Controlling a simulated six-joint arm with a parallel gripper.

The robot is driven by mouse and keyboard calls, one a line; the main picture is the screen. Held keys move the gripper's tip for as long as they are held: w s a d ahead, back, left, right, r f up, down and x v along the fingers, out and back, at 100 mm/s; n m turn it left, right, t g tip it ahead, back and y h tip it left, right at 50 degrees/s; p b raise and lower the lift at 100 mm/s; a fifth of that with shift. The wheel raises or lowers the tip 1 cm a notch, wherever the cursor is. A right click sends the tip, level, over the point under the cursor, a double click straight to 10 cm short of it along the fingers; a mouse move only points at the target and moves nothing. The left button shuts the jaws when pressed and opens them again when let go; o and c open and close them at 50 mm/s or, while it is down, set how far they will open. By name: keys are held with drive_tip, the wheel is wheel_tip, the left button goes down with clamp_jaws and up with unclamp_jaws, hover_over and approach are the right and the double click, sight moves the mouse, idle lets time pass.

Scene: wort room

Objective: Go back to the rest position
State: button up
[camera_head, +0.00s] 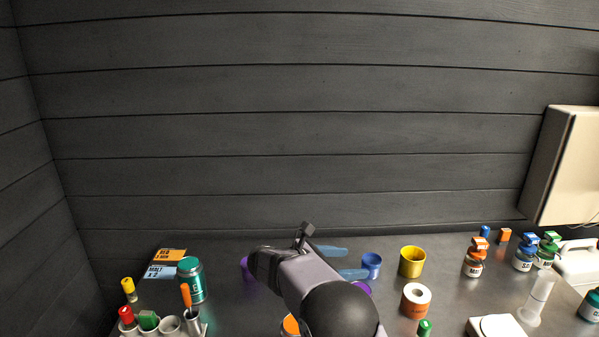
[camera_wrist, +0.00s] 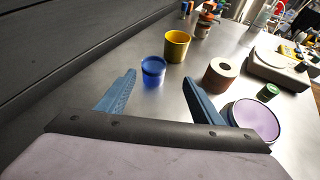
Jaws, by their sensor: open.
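A yellow cup (camera_head: 411,262) and an orange-white roll (camera_head: 416,301) stand right of the gripper. A teal jar (camera_head: 191,281) and a tube rack (camera_head: 190,328) are at the left. Several bottles, including an orange-capped one (camera_head: 474,259), stand at the right. A dark plank wall (camera_head: 290,110) rises behind.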

drive_tip(key=s+d+r+m+g+y+p, duration=0.2)
drive_tip(key=s+d+r+m+p, duration=0.45)
drive_tip(key=r, duration=0.35)
drive_tip(key=s+a+f+m+g+y, duration=0.1)
drive_tip(key=s+a+f+m+y, duration=0.1)
drive_tip(key=s, duration=0.7)
drive_tip(key=s+a+f+m+g+y, duration=0.2)
drive_tip(key=s+f+m+y, duration=0.2)
drive_tip(key=s+f+m, duration=0.3)
drive_tip(key=s+a+f+m+g+y, duration=0.1)
drive_tip(key=s+f+m, duration=0.4)
drive_tip(key=s, duration=0.8)
drive_tip(key=a+m+y, duration=0.1)
drive_tip(key=m+y, duration=0.1)
drive_tip(key=shift+s+a+f+y, duration=0.15)
drive_tip(key=shift+a+y, duration=0.15)
drive_tip(key=shift+a, duration=0.05)
